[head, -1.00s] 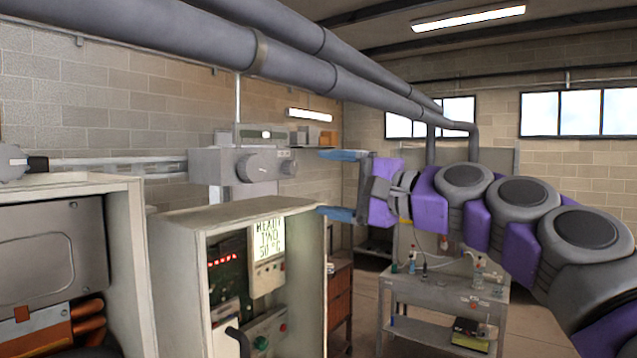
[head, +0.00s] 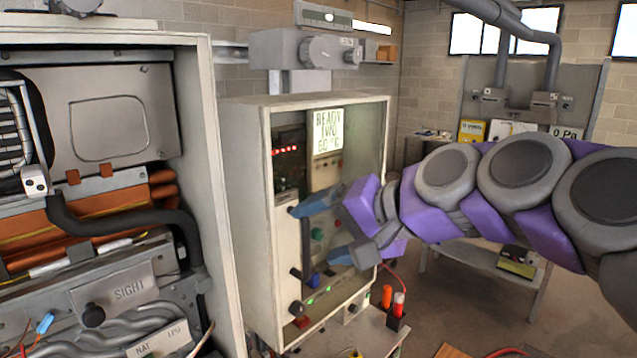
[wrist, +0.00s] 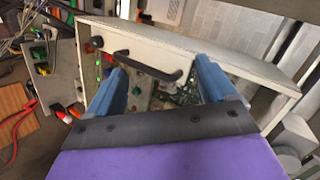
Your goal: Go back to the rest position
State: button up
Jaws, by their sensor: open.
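My gripper (head: 328,230) is open, with two blue fingers on a purple arm. In the head view it is in front of the control cabinet (head: 255,200), over its right part. No object shows between the fingers in the head view. The wrist view shows both blue fingers (wrist: 158,88) spread apart, with the cabinet's panel and black handle (wrist: 150,72) beyond them. Whether the fingertips touch the cabinet cannot be told. The cabinet's display (head: 328,132) is lit, with a row of red lights beside it.
An open heater unit (head: 105,130) with pipes and hoses stands at the left. A grey bench (head: 480,258) stands behind my arm. Red and orange items (head: 393,300) are on a surface below the cabinet. Red pliers (wrist: 15,130) lie at the left in the wrist view.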

jog(key=s+d+f+n+g+h+b, duration=0.15)
jog(key=s+f, duration=0.35)
jog(key=f, duration=0.6)
jog(key=s+d+f+n+g+h+b, duration=0.1)
jog(key=s+f+g+h+b, duration=0.15)
jog(key=s+f, duration=0.55)
jog(key=s+d+f+g+h+b, duration=0.1)
jog(key=s+d+f+h, duration=0.1)
jog(key=f, duration=0.4)
jog(key=s+d+f+n+g+h+b, duration=0.1)
jog(key=s+d+f+g, duration=0.1)
jog(key=s+d+f, duration=0.2)
jog(key=s+d+f+g+h+b, duration=0.1)
jog(key=s+d+f, duration=0.3)
jog(key=s+f, duration=0.4)
jog(key=shift+s+f+g+h, duration=0.2)
jog(key=shift+f+g+h, duration=0.2)
jog(key=shift+f+h, duration=0.4)
jog(key=shift+d, duration=0.1)
